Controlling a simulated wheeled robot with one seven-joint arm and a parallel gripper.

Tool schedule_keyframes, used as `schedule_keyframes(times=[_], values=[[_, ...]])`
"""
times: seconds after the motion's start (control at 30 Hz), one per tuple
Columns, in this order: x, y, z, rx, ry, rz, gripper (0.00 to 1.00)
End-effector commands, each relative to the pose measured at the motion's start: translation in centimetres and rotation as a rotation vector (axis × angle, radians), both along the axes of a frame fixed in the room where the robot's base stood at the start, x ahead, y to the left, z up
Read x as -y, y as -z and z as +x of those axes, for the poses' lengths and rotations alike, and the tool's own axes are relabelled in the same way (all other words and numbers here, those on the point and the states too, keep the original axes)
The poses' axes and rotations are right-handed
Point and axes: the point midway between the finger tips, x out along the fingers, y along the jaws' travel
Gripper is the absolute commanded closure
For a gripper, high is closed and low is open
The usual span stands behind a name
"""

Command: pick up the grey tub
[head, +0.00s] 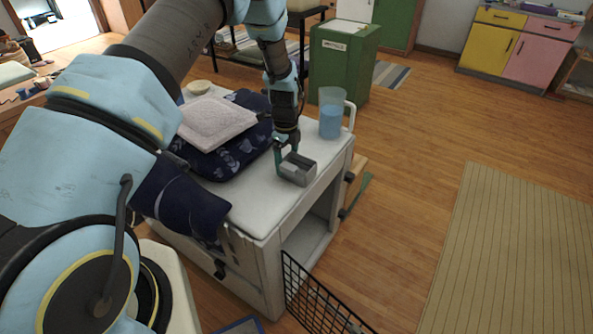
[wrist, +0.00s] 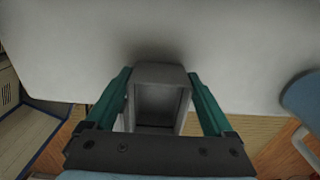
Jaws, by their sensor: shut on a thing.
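The grey tub (head: 298,169) is a small box with an open top. It is at the white cabinet's top, near the front edge in the head view. In the wrist view the tub (wrist: 160,75) sits between the two green fingers, its hollow inside facing the camera. My gripper (head: 287,158) is shut on the tub, with a finger against each side in the wrist view (wrist: 160,98). I cannot tell whether the tub's base touches the cabinet top.
The white cabinet (head: 265,212) has a dark blue patterned cloth (head: 215,160) with a pale pad (head: 215,124) on it. A black wire rack (head: 318,300) is below the front.

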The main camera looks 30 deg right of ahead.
Motion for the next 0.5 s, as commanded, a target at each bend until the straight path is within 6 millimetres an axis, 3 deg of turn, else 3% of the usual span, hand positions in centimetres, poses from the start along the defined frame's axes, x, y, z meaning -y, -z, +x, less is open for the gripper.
schedule_keyframes(times=[0.27, 0.5], values=[[0.0, -0.8, 0.1, 0.001, 0.000, -0.002, 0.50], [0.1, -5.0, 0.0, 0.003, 0.001, -0.003, 0.50]])
